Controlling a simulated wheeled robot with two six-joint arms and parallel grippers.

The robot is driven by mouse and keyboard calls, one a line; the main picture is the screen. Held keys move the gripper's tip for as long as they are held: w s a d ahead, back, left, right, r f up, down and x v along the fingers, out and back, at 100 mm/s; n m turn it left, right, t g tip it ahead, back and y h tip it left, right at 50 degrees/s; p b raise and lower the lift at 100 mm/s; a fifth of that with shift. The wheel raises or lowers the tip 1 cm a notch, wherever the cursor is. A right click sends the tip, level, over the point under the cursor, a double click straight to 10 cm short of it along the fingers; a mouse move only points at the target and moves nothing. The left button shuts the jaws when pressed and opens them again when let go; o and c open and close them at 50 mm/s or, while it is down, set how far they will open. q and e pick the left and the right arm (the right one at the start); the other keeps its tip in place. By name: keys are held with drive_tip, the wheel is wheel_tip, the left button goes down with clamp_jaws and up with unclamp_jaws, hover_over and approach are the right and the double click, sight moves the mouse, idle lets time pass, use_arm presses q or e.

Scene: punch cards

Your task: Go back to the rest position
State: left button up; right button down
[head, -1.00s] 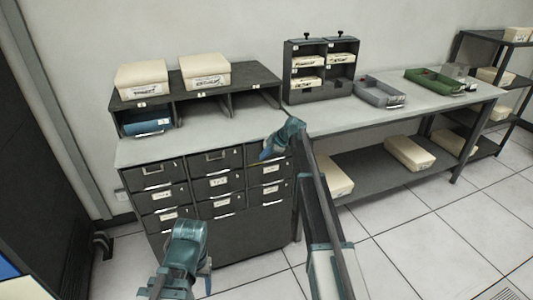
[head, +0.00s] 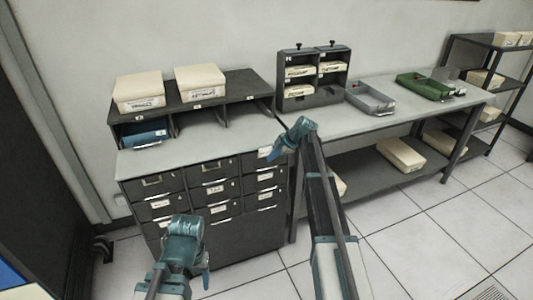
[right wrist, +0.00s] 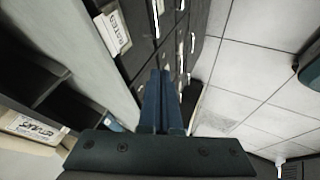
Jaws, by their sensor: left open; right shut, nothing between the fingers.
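My left gripper (head: 204,262) is low at the front of the drawer cabinet, seen in the head view. Its fingers are mostly hidden behind my own wrist; it is open and nothing shows in it. My right gripper (head: 274,156) is near the front right corner of the cabinet top in the head view, pointing left and down. In the right wrist view its two blue fingers (right wrist: 160,98) lie together, shut and empty, with the drawer fronts beyond them. Whether it touches the cabinet I cannot tell.
The drawer cabinet (head: 213,190) carries a low shelf unit (head: 197,105) with two cream boxes. A dark rack (head: 313,78), grey tray (head: 370,98) and green tray (head: 431,87) stand on the side table (head: 400,108). The tiled floor at right is clear.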

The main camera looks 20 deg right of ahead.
drive_tip(key=s+a+f+m+g+h, duration=0.25)
drive_tip(key=s+a+m+g, duration=0.2)
drive_tip(key=s+a, duration=1.4)
drive_tip(key=s+a+m+h, duration=0.2)
drive_tip(key=s+m, duration=0.2)
drive_tip(key=s, duration=0.7)
drive_tip(key=s+a+f+m+g+h, duration=0.1)
drive_tip(key=s+m, duration=0.4)
drive_tip(key=s, duration=0.7)
drive_tip(key=shift+s+a+f+h, duration=0.3)
drive_tip(key=shift+a+h, duration=0.25)
drive_tip(key=shift+a, duration=0.65)
